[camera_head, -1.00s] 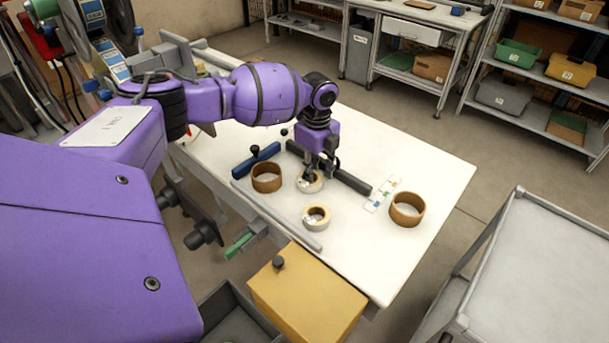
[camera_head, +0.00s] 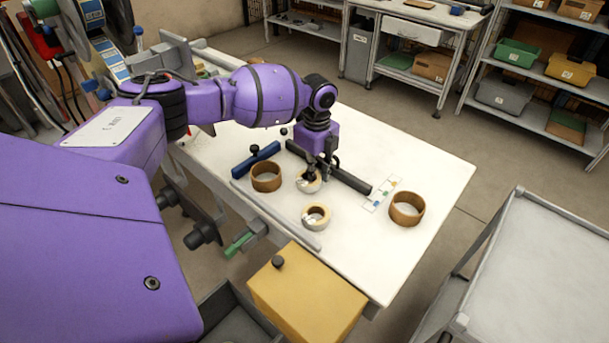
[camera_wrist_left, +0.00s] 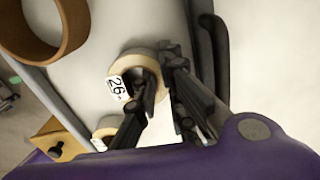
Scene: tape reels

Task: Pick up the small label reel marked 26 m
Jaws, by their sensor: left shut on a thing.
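The small cream label reel marked 26 m (camera_wrist_left: 124,68) shows its "26" tag in the left wrist view. In the head view it (camera_head: 311,186) lies on the white table between a brown reel and a dark bar. My left gripper (camera_head: 318,175) points down at it and is shut on its ring wall, with one finger in the hole and one outside. The fingers (camera_wrist_left: 160,82) hide part of the reel in the wrist view. I cannot tell whether the reel touches the table. My right gripper is not in view.
A second cream reel (camera_head: 315,217) lies just in front. Brown reels stand to the left (camera_head: 266,177) and right (camera_head: 406,209). A dark bar (camera_head: 345,178) runs close behind the gripper. A blue bar (camera_head: 251,163) lies at left. The table's right part (camera_head: 440,170) is clear.

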